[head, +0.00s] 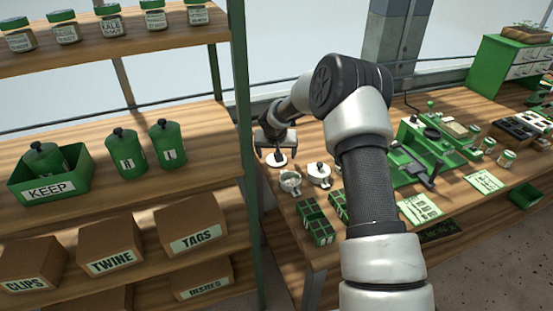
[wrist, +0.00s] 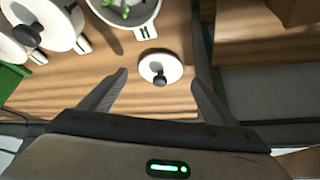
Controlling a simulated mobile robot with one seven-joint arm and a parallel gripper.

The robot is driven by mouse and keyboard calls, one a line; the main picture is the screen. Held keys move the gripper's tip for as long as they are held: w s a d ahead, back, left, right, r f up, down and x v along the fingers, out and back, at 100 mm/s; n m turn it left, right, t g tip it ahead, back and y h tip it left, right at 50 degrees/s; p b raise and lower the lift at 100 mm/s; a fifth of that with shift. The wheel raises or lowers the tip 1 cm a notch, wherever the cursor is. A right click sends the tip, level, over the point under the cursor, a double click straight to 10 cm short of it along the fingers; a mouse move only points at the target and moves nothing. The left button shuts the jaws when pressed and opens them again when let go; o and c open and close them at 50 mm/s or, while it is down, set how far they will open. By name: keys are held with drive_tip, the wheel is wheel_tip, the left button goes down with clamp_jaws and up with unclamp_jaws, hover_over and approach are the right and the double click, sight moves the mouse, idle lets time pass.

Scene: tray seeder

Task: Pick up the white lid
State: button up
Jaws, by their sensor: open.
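The white lid (head: 277,159) is a small round disc with a black knob, lying on the wooden table near its left end. In the wrist view the lid (wrist: 160,69) shows just beyond and between my fingertips. My gripper (head: 276,148) is open and empty, above the lid, with one finger to either side of it in the picture. I cannot tell the exact height gap. An open white pot (wrist: 130,18) with green bits inside stands close to the lid; in the head view it is the pot (head: 290,182) just in front of it.
A lidded white pot (head: 319,174) stands right of the open pot. Green seedling trays (head: 317,222) lie nearer me, and a green seeder (head: 420,150) is to the right. The shelf's green post (head: 241,130) rises left of the table.

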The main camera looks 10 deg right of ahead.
drive_tip(key=shift+x, duration=1)
drive_tip(key=shift+c, duration=0.3)
drive_tip(key=c, duration=1)
drive_tip(key=shift+c, duration=0.3)
drive_tip(key=shift+r, duration=0.15)
